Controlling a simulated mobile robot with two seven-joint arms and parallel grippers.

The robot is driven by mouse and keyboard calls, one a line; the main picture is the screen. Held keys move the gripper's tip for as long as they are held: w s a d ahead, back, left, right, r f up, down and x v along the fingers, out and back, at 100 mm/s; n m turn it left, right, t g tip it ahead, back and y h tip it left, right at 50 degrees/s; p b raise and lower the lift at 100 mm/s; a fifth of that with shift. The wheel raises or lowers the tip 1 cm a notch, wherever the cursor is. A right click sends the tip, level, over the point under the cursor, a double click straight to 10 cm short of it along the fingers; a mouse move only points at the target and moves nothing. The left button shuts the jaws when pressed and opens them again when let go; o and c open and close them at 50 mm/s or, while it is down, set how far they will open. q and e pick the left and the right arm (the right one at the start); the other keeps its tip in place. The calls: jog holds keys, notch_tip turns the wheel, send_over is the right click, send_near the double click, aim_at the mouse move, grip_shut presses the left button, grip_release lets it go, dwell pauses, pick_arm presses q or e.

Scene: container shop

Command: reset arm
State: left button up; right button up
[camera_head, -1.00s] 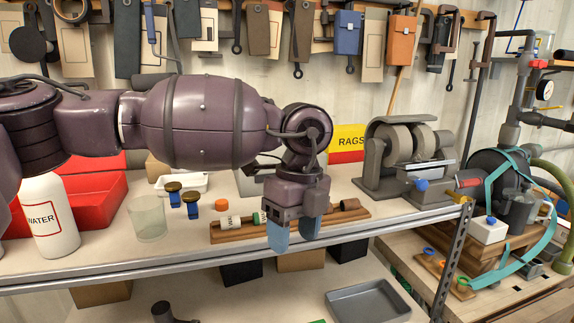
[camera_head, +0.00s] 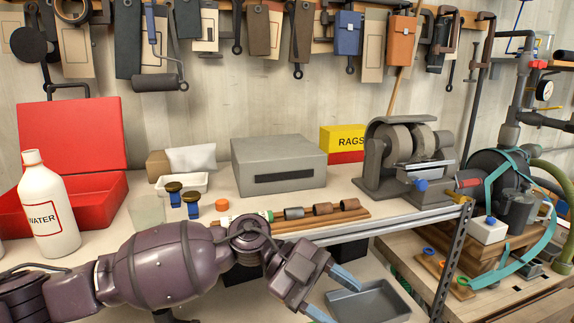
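My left gripper (camera_head: 332,294) is in front of the bench and lower than its top, over the grey tray area on the lower shelf. Its two blue fingertips are spread apart, with nothing between them. The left arm comes in from the lower left and runs along the front of the bench. My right gripper is not in view.
On the bench (camera_head: 400,208) stand a white water bottle (camera_head: 48,205), a red toolbox (camera_head: 100,195), a grey box (camera_head: 278,165), a wooden rack (camera_head: 335,219) with cylinders and a grinder (camera_head: 405,160). A grey tray (camera_head: 370,301) lies below.

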pick_arm(q)
jog(key=w+a+f+n+t+y, duration=0.1)
jog(key=w+a+f+n+t, duration=0.2)
jog(key=a+f+n+t, duration=0.8)
jog(key=w+a+f+n+t, duration=0.2)
jog(key=a+f+n+t, duration=0.5)
jog(key=a+t, duration=0.6)
jog(key=s+a+f+n+g+y, duration=0.3)
jog(key=s+a+f+y, duration=0.3)
jog(key=s+a+f, duration=0.4)
jog(key=s+a+f+n+g+y, duration=0.25)
jog(key=s+a+f+y, duration=0.45)
jog(key=a, duration=0.5)
jog(key=d+n+h, duration=0.1)
jog(key=d+n, duration=0.4)
jog(key=d, duration=0.6)
jog(key=shift+w+r+n+t, duration=0.2)
jog(key=shift+n+t, duration=0.15)
jog(key=shift+t, duration=0.1)
jog(key=shift+d, duration=0.1)
